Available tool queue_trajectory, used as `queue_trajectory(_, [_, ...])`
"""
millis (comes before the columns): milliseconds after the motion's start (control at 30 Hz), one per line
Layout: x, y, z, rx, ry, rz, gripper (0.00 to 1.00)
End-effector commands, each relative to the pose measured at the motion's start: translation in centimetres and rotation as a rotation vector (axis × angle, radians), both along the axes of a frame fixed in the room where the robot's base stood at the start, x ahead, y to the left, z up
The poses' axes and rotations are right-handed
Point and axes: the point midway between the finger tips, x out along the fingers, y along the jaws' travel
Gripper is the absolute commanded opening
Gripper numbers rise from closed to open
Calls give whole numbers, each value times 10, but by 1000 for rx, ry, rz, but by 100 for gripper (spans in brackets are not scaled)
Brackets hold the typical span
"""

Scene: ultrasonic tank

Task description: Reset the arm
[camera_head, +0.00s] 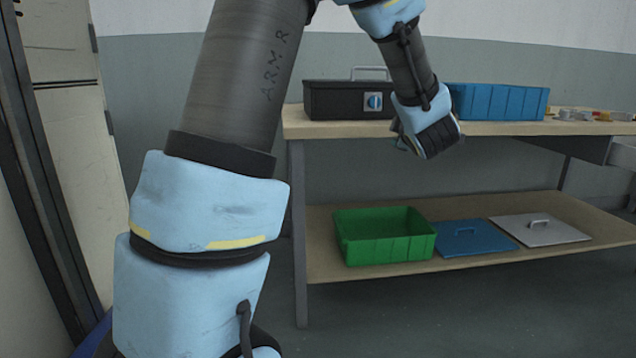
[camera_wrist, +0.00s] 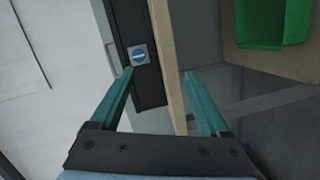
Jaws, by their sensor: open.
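My arm crosses the head view from the lower left up to the top and bends down toward the workbench. My gripper shows in the wrist view (camera_wrist: 160,75) with its two teal fingers spread apart and nothing between them. In the wrist view, the bench edge and the black box with a blue-and-white dial (camera_wrist: 138,55) lie beyond the fingers. In the head view, the black box (camera_head: 335,100) stands on the left end of the bench top, partly behind my wrist.
The workbench top (camera_head: 500,128) also holds a blue bin (camera_head: 500,102) and several small items at right. The lower shelf (camera_head: 330,270) carries a green bin (camera_head: 385,250), a blue lid (camera_head: 465,242) and a grey lid (camera_head: 540,232). A cabinet (camera_head: 75,130) stands at left.

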Motion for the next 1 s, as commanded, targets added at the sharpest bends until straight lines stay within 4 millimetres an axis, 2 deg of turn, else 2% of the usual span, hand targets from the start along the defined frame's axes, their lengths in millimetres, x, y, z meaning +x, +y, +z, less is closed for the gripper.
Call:
queue_trajectory(133, [1, 22, -25, 160, 93, -107, 79])
queue_trajectory(267, [-11, 53, -61, 359, 223, -244, 79])
queue_trajectory(367, [-38, 92, -102, 557, 373, -392, 79])
queue_trajectory(400, [-53, 111, -119, 638, 442, -457, 79])
queue_trajectory(500, [-94, 153, -152, 791, 595, -603, 79])
queue_trajectory(600, [-133, 187, -174, 898, 719, -725, 79])
queue_trajectory(733, [-177, 223, -192, 984, 853, -852, 79])
queue_trajectory(900, [-230, 263, -205, 1059, 1002, -998, 79])
queue_trajectory(933, [-237, 268, -203, 1066, 1021, -1019, 79])
queue_trajectory(1000, [-233, 264, -180, 1065, 1010, -1014, 79])
